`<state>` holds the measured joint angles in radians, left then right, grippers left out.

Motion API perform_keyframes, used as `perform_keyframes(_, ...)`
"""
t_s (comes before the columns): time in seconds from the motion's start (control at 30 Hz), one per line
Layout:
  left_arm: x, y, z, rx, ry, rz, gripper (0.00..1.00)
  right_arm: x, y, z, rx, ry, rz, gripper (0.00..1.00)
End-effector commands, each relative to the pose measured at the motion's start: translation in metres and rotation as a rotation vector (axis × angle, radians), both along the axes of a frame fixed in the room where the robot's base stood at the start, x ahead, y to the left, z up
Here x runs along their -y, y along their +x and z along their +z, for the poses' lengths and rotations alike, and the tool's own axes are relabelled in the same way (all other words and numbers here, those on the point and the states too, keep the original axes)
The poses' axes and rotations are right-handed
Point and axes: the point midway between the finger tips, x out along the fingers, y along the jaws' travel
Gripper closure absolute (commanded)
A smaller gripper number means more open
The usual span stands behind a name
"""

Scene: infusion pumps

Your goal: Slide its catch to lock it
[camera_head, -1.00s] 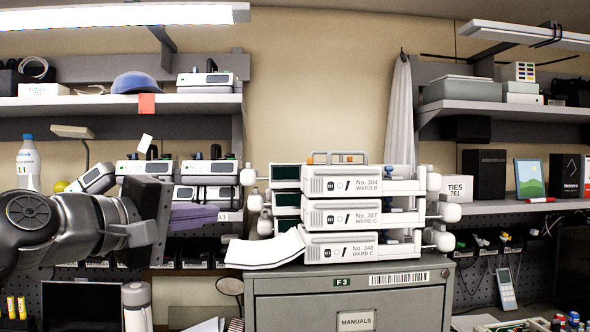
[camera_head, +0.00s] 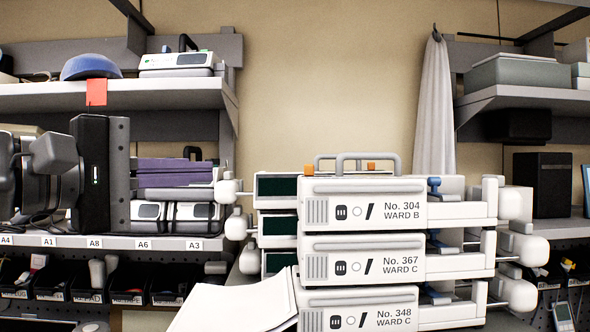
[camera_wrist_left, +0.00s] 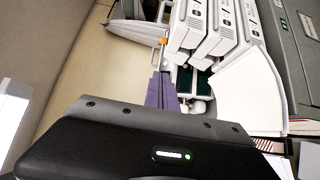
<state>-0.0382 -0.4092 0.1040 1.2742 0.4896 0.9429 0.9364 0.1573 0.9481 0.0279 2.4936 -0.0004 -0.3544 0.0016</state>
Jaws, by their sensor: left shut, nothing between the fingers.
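Three white infusion pumps stand stacked: No. 304 (camera_head: 402,210) on top, No. 367 (camera_head: 402,262) in the middle, No. 348 (camera_head: 400,316) at the bottom. The top pump has a grey carry handle (camera_head: 367,156). Small orange parts (camera_head: 308,170) show by the handle, one also in the left wrist view (camera_wrist_left: 162,41). A blue part (camera_head: 434,186) sits right of the top pump's front. I cannot tell which part is the catch. My left gripper (camera_head: 205,176), with purple fingers, is shut and empty, left of the stack and apart from it; its fingers show in the left wrist view (camera_wrist_left: 160,90). My right gripper is not in view.
White papers (camera_head: 236,304) lie at the stack's lower left. White rounded knobs (camera_head: 526,250) stick out on the stack's right. Shelves with equipment (camera_head: 178,62) stand behind my left arm, and another shelf (camera_head: 525,97) is at the right. The wall space above the stack is clear.

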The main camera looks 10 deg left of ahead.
Motion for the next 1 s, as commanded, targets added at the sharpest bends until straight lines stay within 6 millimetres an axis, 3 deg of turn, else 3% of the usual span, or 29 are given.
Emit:
perform_keyframes(0.57, 0.004, 0.006, 0.000, -0.001, 0.001, -0.001, 1.00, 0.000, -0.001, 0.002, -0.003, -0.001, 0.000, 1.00)
perform_keyframes(0.77, 0.016, 0.026, 0.001, -0.002, 0.000, -0.001, 1.00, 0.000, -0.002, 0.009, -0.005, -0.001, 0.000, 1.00)
perform_keyframes(1.0, 0.041, 0.067, 0.002, -0.003, 0.001, -0.002, 1.00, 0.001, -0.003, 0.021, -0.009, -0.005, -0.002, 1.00)
